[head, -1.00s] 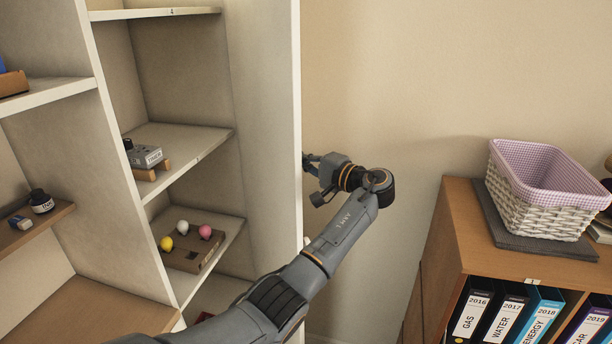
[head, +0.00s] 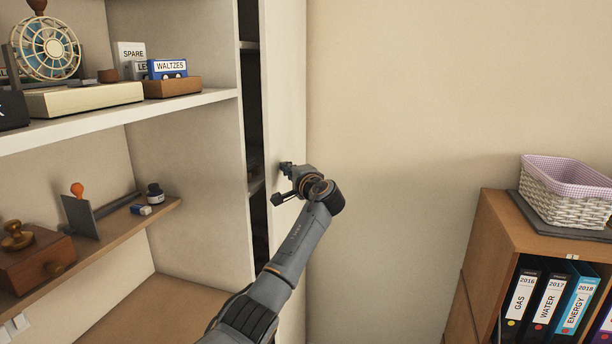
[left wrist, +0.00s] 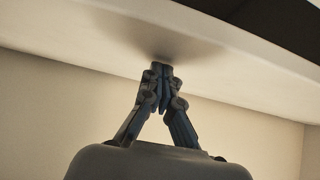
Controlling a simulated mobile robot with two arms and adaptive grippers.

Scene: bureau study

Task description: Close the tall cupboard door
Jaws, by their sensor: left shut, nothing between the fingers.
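The tall cupboard door (head: 287,110) is the pale upright panel in the middle of the head view. It stands partly open, with a narrow dark gap between it and the shelf unit on its left. My left gripper (head: 285,170) is at the door's outer face, its fingers shut and empty. In the left wrist view the shut fingertips (left wrist: 161,66) meet or nearly meet the pale door panel (left wrist: 110,30); exact contact is hard to tell. Most of the cupboard's inside is hidden behind the door. My right gripper is out of view.
A wooden cabinet (head: 492,235) with binders stands at the right, a wicker basket (head: 565,205) on top. Bare wall lies between door and cabinet.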

